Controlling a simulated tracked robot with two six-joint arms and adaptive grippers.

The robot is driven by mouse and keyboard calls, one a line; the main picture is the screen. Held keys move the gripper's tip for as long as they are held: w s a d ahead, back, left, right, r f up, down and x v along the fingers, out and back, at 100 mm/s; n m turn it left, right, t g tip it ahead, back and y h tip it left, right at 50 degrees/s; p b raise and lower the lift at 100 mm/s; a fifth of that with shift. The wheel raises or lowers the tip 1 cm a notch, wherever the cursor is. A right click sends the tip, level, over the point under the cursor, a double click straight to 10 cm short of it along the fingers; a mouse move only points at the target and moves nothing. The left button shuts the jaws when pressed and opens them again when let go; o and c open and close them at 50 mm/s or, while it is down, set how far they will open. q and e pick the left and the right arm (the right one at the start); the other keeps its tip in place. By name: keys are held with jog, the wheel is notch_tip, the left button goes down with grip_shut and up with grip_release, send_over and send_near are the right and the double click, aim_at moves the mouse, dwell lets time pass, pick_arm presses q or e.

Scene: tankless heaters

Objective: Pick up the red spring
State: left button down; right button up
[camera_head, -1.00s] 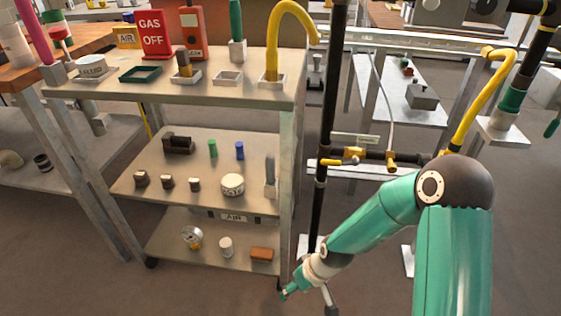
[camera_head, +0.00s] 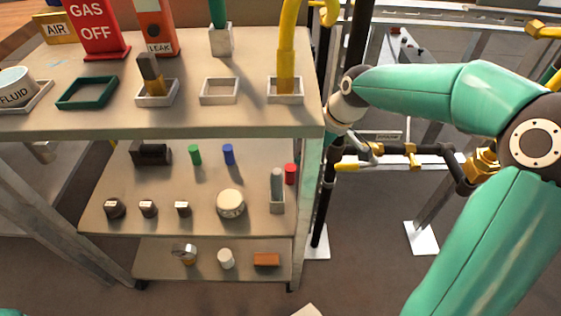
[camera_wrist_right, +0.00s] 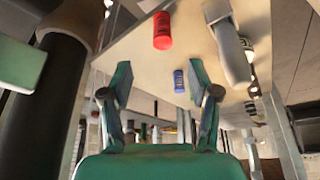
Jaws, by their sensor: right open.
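The red spring (camera_head: 291,174) is a small red cylinder at the right end of the cart's middle shelf (camera_head: 250,222), behind a grey upright piece in a holder. In the right wrist view the red spring (camera_wrist_right: 162,30) shows above and beyond the fingertips. My right gripper (camera_wrist_right: 160,65) is open with nothing between its fingers, pointing towards the shelf and apart from the red spring. In the head view, my right wrist (camera_head: 342,108) is just right of the cart, and the fingers are hard to make out. My left gripper is not in view.
A blue cylinder (camera_head: 228,154) and a green one (camera_head: 195,155) stand on the same shelf. The grey upright piece (camera_head: 277,185) is close to the red spring. A cart leg (camera_head: 308,185), a dark vertical pole (camera_head: 327,190) and a pipe with a yellow-handled valve (camera_head: 347,167) are near my right wrist.

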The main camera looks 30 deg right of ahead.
aim_at(292, 168)
jog(key=b+x, duration=0.1)
jog(key=x, duration=0.3)
jog(key=b+x, duration=0.1)
jog(key=x, duration=0.2)
jog(key=shift+w+a+r+b, duration=0.1)
jog(key=shift+w+b, duration=0.25)
jog(key=b+x, duration=0.2)
jog(key=x, duration=0.2)
jog(key=shift+s+a+b, duration=0.1)
jog(key=shift+a+b, duration=0.05)
jog(key=shift+b, duration=0.2)
jog(key=shift+a+f, duration=0.1)
jog(key=shift+f, duration=0.45)
jog(key=c, duration=1.1)
jog(key=shift+c, duration=0.3)
jog(key=shift+r, duration=0.15)
